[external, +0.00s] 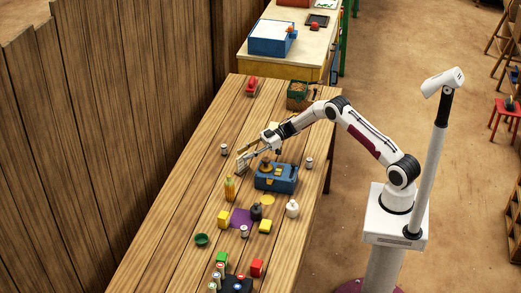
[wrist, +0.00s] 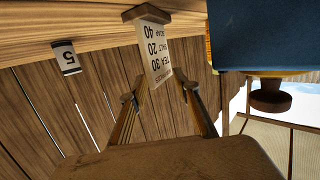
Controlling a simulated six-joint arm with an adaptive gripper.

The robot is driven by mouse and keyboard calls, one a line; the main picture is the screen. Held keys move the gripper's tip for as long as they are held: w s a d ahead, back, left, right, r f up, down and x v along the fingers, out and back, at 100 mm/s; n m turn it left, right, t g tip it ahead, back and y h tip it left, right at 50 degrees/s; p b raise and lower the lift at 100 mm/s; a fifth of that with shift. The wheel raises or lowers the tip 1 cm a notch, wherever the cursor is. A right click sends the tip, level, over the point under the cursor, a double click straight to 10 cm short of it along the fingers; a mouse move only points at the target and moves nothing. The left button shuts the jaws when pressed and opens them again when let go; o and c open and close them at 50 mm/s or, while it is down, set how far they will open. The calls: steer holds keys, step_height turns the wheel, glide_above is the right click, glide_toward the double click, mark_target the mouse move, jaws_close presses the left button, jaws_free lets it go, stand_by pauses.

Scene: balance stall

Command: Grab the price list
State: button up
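The price list (external: 243,163) is a small pale board standing on the wooden table, just left of the blue scale. In the wrist view the price list (wrist: 154,52) shows upside down, with lines for tea, salt and soap, and a wooden foot. My gripper (external: 254,149) is at the board's upper part. In the wrist view my gripper (wrist: 160,92) is open, its two fingers apart on either side of the board's top end. I cannot tell whether the left finger touches the board.
The blue scale (external: 275,178) stands close to the right; its blue body (wrist: 265,35) also fills the wrist view's upper right. A can labelled 5 (wrist: 67,58) stands to one side.

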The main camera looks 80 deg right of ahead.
jaws_close()
steer(key=shift+r, duration=0.15)
step_height(320, 180, up, 10)
stand_by(0.7)
stand_by(0.4)
